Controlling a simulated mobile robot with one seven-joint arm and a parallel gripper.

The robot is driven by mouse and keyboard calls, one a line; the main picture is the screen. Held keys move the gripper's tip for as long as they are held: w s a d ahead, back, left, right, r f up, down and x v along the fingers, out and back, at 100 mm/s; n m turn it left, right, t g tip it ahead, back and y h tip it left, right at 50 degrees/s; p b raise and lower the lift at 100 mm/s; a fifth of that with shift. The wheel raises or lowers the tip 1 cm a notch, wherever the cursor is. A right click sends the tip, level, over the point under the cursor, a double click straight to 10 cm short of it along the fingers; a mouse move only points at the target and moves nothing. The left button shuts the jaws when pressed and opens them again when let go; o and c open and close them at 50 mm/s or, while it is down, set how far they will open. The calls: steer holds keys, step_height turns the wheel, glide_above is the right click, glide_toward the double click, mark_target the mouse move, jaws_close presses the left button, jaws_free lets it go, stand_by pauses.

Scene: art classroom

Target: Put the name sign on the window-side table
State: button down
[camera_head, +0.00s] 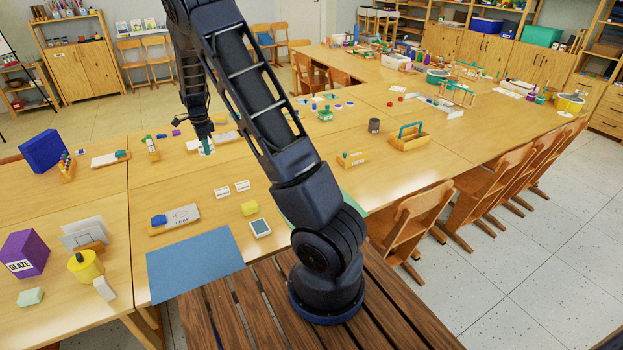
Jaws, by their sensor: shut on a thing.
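My gripper (204,136) is at the far end of my arm, pointing down over the left part of the long wooden tables. It is shut on a small white and teal thing (207,150), too small and partly hidden to identify, at or just above the tabletop. Two small white signs with dark print, one on the left (222,192) and one on the right (242,186), stand on the near table (205,222). I cannot tell which thing is the name sign or which table is the window-side one; no window shows.
Around my gripper lie a white board (228,137) and small blocks. Chairs (412,222) line the right side.

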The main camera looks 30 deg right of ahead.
glide_above(263, 183)
step_height(263, 183, down, 20)
steer(key=shift+a, duration=0.1)
stand_by(0.4)
steer(key=shift+f, duration=0.1)
steer(key=c, duration=1.3)
jaws_free()
steer(key=shift+o, duration=0.2)
